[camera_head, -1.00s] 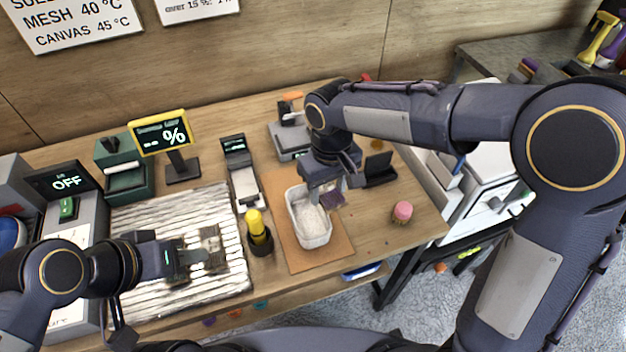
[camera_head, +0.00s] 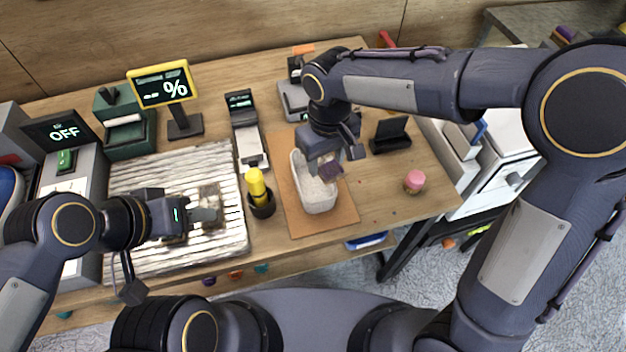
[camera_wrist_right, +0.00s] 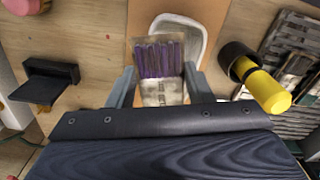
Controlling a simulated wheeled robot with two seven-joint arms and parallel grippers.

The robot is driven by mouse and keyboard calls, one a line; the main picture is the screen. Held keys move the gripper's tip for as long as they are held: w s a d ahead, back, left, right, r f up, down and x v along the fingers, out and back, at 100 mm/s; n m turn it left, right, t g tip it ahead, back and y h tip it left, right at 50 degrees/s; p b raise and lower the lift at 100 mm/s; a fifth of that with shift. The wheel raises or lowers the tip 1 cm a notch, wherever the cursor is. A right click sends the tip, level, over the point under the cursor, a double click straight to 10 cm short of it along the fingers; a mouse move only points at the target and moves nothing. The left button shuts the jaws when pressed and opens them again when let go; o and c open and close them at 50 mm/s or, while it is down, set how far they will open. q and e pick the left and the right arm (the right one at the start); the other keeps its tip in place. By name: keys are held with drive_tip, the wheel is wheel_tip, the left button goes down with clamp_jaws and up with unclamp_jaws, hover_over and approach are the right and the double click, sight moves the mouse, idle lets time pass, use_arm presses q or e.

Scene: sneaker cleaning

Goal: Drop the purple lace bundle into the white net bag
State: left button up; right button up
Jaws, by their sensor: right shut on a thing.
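My right gripper (camera_wrist_right: 160,85) is shut on the purple lace bundle (camera_wrist_right: 158,60), a flat purple striped bunch between its fingers. In the head view the bundle (camera_head: 330,170) hangs by the right side of a white tub (camera_head: 316,204). The tub's rim shows behind the bundle in the right wrist view (camera_wrist_right: 196,42). Whitish material (camera_head: 313,184) lies in the tub; I cannot tell whether it is the white net bag. My left gripper (camera_head: 214,215) is over the ridged pale mat (camera_head: 228,170), by a dim brownish item; its jaw opening is unclear.
A yellow-topped bottle in a black cup (camera_head: 260,195) stands left of the tub. The tub is on a brown board (camera_head: 340,215). A pink jar (camera_head: 414,181) and a black stand (camera_head: 390,136) are to the right. Bare table lies between jar and board.

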drive_tip(key=o, duration=1.1)
drive_tip(key=shift+c, duration=0.2)
drive_tip(key=shift+r, duration=0.1)
wheel_tip(320, 180, up, 8)
drive_tip(key=shift+f, duration=0.15)
drive_tip(key=s+d+r+m+t+y, duration=0.1)
drive_tip(key=s+d+m, duration=0.15)
drive_tip(key=d, duration=0.45)
drive_tip(key=s+d+r+m+t+y, duration=0.1)
drive_tip(key=s+d+y, duration=0.15)
drive_tip(key=d, duration=0.45)
drive_tip(key=s+d+f+m+t, duration=0.3)
drive_tip(key=s+d+f+m, duration=0.1)
drive_tip(key=s, duration=0.7)
drive_tip(key=shift+s+d+f+m+t, duration=0.25)
drive_tip(key=shift+d+m, duration=0.2)
drive_tip(key=shift+d, duration=0.35)
